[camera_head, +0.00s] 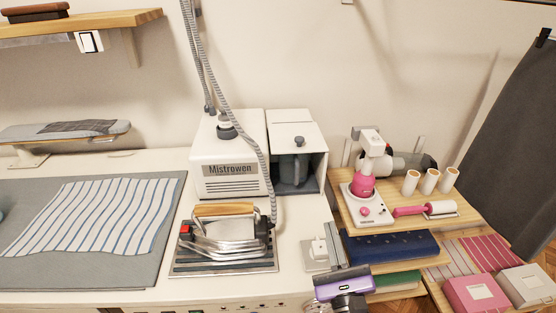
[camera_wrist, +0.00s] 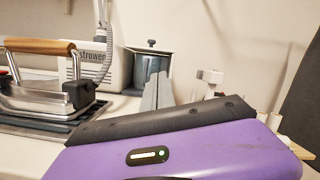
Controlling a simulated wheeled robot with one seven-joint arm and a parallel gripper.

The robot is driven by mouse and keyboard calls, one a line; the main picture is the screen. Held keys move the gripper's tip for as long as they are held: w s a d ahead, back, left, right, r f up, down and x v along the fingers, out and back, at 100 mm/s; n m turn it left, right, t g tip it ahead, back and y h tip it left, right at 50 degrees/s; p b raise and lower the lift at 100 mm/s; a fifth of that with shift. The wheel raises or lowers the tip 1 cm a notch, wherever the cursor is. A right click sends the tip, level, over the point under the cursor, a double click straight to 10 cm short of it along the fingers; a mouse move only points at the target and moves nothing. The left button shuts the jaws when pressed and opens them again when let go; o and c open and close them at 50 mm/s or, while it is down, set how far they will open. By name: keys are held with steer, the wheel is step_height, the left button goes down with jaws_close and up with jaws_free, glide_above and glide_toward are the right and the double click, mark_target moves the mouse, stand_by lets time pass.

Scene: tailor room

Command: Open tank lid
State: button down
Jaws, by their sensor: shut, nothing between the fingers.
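The white "Mistrowen" steam unit (camera_head: 228,185) stands against the back wall, with a dark cap (camera_head: 226,128) on top. To its right is a white tank housing (camera_head: 322,150) with an open front and a dark grey jug-like vessel (camera_head: 292,170) inside. A flat white lid (camera_head: 285,131) with a small dark knob (camera_head: 299,141) lies closed on top. The knob also shows in the wrist view (camera_wrist: 151,43). My gripper (camera_head: 330,228), with a purple body, is shut and empty, in front of and below the housing. Its grey fingers (camera_wrist: 158,85) point toward it, apart from the lid.
An iron with a wooden handle (camera_head: 223,209) rests on a metal stand at front left, its grey hose (camera_head: 258,150) rising past the steam unit. A wooden shelf (camera_head: 455,208) at right holds a pink-and-white machine (camera_head: 366,190) and white spools (camera_head: 429,181). Bare table lies before the housing.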

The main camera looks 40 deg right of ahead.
steer(key=shift+w+f+m, duration=0.2)
steer(key=shift+f+m, duration=0.15)
steer(key=shift+m, duration=0.65)
steer(key=shift+s+d+m+g, duration=0.15)
steer(key=shift+m+g, duration=0.15)
steer(key=shift+m, duration=0.7)
steer(key=p+x, duration=0.5)
steer(key=x, duration=1.5)
steer(key=shift+r, duration=0.25)
steer(key=shift+d, duration=0.1)
